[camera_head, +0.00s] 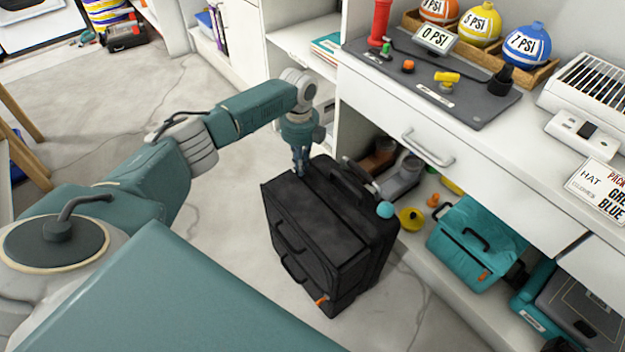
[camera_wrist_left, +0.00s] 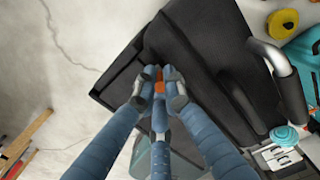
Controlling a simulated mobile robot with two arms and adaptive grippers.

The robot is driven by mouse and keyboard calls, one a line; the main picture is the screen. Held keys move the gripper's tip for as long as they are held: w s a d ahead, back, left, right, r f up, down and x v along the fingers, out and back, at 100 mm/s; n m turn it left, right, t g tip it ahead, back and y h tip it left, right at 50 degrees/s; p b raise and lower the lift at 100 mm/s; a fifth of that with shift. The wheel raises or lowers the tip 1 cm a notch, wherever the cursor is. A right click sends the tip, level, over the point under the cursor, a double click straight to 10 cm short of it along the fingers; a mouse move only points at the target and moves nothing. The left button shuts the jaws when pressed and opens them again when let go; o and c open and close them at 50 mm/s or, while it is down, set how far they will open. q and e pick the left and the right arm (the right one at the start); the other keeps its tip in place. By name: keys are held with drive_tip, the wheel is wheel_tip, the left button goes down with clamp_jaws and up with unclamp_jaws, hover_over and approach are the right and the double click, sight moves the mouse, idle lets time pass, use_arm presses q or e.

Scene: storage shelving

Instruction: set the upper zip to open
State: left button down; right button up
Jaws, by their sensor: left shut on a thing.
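A black bag (camera_head: 335,235) stands on the floor in front of the white cabinet. My left gripper (camera_head: 300,170) reaches down to its far upper left edge. In the left wrist view the fingers of the left gripper (camera_wrist_left: 158,92) are shut on a small orange zip pull (camera_wrist_left: 159,82) at the bag's edge. That pull is hidden by the fingers in the head view. Another orange zip pull (camera_head: 321,300) shows low at the bag's near corner. A dark carry handle (camera_head: 346,185) lies along the bag's top. My right gripper is not in view.
A drawer (camera_head: 445,165) with a grey handle is above the lower shelf.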

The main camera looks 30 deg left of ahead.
use_arm(q)
drive_tip(key=shift+w+a+b, duration=0.2)
drive_tip(key=shift+a, duration=0.35)
drive_tip(key=shift+w+a+b, duration=0.15)
drive_tip(key=shift+a, duration=0.35)
drive_tip(key=shift+a+r, duration=0.1)
drive_tip(key=shift+a, duration=0.1)
drive_tip(key=c, duration=1.8)
unclamp_jaws()
drive_tip(key=shift+a, duration=0.1)
drive_tip(key=shift+c, duration=0.2)
wheel_tip(320, 180, up, 12)
